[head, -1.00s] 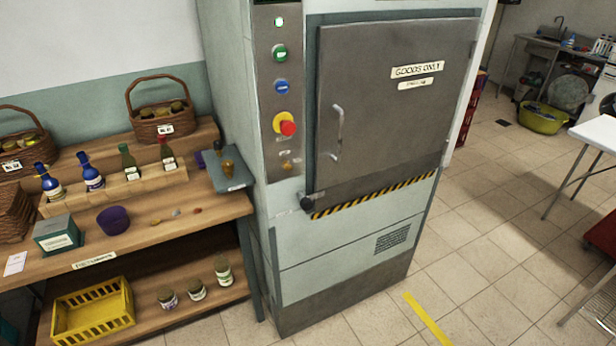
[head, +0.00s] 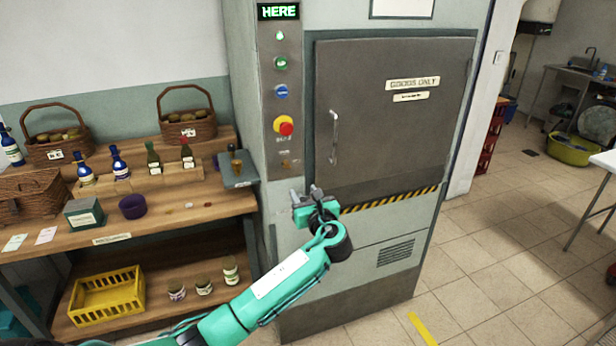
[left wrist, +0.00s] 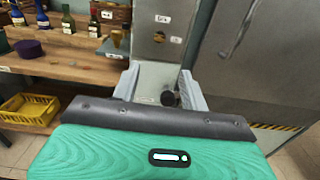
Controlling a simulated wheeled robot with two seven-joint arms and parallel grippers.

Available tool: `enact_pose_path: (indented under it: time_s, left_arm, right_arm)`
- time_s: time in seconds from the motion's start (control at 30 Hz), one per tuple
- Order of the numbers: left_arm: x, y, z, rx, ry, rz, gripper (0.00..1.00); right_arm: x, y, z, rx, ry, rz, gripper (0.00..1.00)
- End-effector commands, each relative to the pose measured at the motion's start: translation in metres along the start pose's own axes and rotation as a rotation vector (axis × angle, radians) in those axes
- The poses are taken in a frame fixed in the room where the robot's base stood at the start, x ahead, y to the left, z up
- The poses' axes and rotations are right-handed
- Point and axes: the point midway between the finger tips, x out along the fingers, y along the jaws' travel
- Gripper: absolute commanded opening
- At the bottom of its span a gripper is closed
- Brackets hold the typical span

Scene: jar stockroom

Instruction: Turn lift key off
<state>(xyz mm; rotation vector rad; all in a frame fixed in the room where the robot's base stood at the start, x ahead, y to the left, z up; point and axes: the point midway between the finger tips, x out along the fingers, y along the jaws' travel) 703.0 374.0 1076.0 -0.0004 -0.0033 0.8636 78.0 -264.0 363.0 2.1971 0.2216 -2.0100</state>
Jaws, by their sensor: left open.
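The lift (head: 385,230) is a tall grey-green cabinet with a grey steel door (head: 380,110). Its control panel (head: 272,85) is a dark strip left of the door. The small brass lift key switch (head: 285,162) sits at the bottom of the panel, below a red mushroom button. It also shows in the left wrist view (left wrist: 159,37); how the key is turned is too small to tell. My left gripper (head: 306,190) is open and empty, below the key, its fingers pointing up at the cabinet front. My right gripper is not in view.
A dark round knob (left wrist: 168,98) on the cabinet shows between my left fingers. A wooden shelf (head: 200,214) with bottles and baskets stands close on the left. A grey tray (head: 240,181) sits beside the panel.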

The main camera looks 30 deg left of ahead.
Motion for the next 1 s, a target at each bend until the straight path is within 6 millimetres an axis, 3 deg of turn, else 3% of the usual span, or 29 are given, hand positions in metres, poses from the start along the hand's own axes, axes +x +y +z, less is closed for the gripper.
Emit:
enact_pose_path:
  time_s: [0.17, 0.63, 0.8, 1.0]
  left_arm:
    - [0.019, 0.001, 0.003, 0.006, -0.002, 0.004, 0.45]
    - [0.111, 0.001, 0.002, 0.003, 0.001, 0.003, 0.45]
    - [0.128, 0.000, 0.001, 0.003, 0.000, 0.002, 0.45]
    - [0.136, 0.000, 0.001, 0.002, 0.000, 0.001, 0.45]
  right_arm:
    - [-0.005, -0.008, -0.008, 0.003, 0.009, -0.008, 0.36]
    - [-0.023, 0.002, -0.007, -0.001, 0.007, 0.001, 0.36]
    - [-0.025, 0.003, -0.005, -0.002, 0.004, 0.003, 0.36]
    - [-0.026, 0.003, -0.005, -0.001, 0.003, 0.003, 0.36]
